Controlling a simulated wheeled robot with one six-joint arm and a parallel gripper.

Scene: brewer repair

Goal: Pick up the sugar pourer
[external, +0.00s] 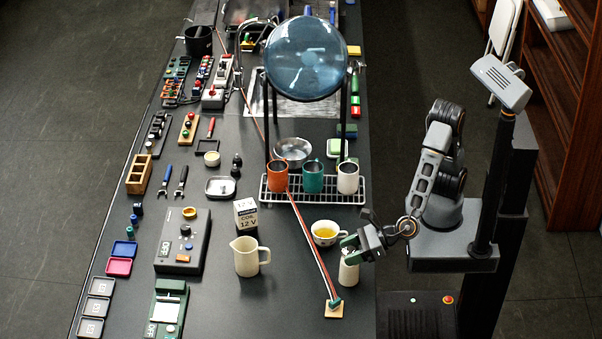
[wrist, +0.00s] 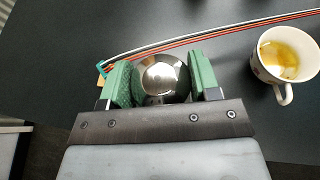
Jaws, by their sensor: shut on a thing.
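The sugar pourer (external: 349,270) is a pale cylinder near the right edge of the dark counter in the external view. In the wrist view its shiny domed metal top (wrist: 162,72) sits between the green finger pads. My gripper (external: 352,246) is shut on the pourer near its top, and the fingers hide part of it. The pourer looks upright. I cannot tell whether its base touches the counter.
A cup of yellow liquid (external: 324,233) stands close to the pourer, and also shows in the wrist view (wrist: 285,55). Red and white cables (external: 312,243) run past to a small wooden block (external: 334,310). A cream jug (external: 247,258) and a rack with three mugs (external: 313,197) are nearby.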

